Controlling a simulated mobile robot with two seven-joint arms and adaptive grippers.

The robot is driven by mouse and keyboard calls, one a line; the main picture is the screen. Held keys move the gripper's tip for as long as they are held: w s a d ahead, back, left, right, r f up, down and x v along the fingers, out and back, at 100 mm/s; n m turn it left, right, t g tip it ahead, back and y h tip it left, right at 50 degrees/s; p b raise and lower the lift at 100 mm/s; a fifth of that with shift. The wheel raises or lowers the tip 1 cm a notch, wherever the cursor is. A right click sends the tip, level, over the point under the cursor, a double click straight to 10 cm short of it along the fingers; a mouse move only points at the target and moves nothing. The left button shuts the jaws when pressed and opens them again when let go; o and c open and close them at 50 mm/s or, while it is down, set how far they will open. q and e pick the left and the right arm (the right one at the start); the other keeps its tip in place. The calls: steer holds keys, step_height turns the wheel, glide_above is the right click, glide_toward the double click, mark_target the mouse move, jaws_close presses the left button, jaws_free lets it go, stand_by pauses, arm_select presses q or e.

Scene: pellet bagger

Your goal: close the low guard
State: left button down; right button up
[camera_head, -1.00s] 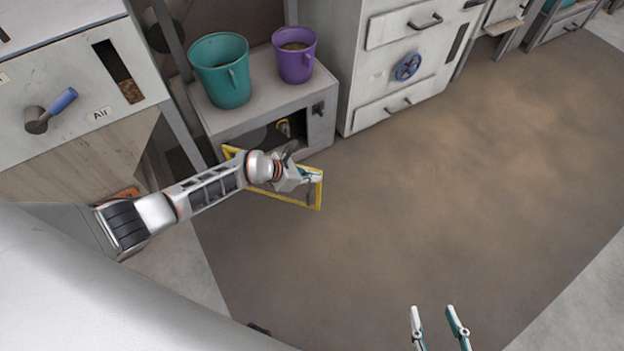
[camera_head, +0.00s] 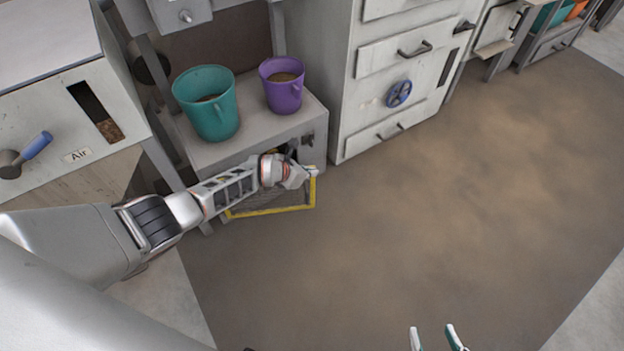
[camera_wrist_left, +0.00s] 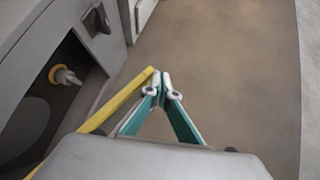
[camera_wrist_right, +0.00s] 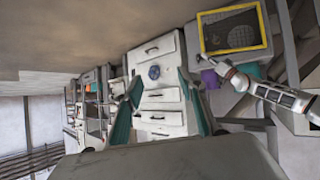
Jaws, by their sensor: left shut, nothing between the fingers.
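The low guard (camera_head: 265,211) is a yellow-framed mesh panel at the front of the low cabinet (camera_head: 307,128). It stands partly open; in the left wrist view its yellow edge (camera_wrist_left: 118,101) slants out from the cabinet, with the dark opening (camera_wrist_left: 70,60) showing behind. My left gripper (camera_head: 311,172) is shut and empty at the guard's free upper corner. In the left wrist view its tips (camera_wrist_left: 162,76) are against or very near the outer side of the frame. My right gripper (camera_head: 433,332) is open and empty over the floor, far from the guard.
A teal bucket (camera_head: 208,105) and a purple bucket (camera_head: 283,85) stand on top of the low cabinet. A drawer cabinet (camera_head: 365,95) with a blue handwheel (camera_head: 399,94) stands to the right. A yellow fitting (camera_wrist_left: 60,75) sits inside the opening. The brown floor (camera_head: 450,210) is clear.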

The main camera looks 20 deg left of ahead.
mark_target(300, 140)
arm_select(q)
steer(key=shift+n+t+y, duration=0.3)
steer(key=shift+n+y, duration=0.3)
steer(key=shift+n, duration=0.2)
steer(key=w+a+b, duration=0.1)
steer(key=w+a, duration=0.1)
steer(key=w, duration=0.2)
steer(key=w+a+b, duration=0.2)
steer(key=w+a, duration=0.1)
steer(key=w, duration=0.1)
steer(key=w+a+b, duration=0.2)
steer(key=w+a, duration=0.1)
steer(key=shift+w+a, duration=0.25)
steer(key=shift+w, duration=0.15)
arm_select(e)
steer(key=w+a+r+m+t+y, duration=0.1)
steer(key=w+a+r, duration=0.1)
steer(key=a, duration=0.3)
steer(key=shift+w+r+m, duration=0.35)
steer(key=shift+r+m, duration=0.05)
steer(key=shift+r, duration=0.2)
steer(key=shift+d, duration=0.1)
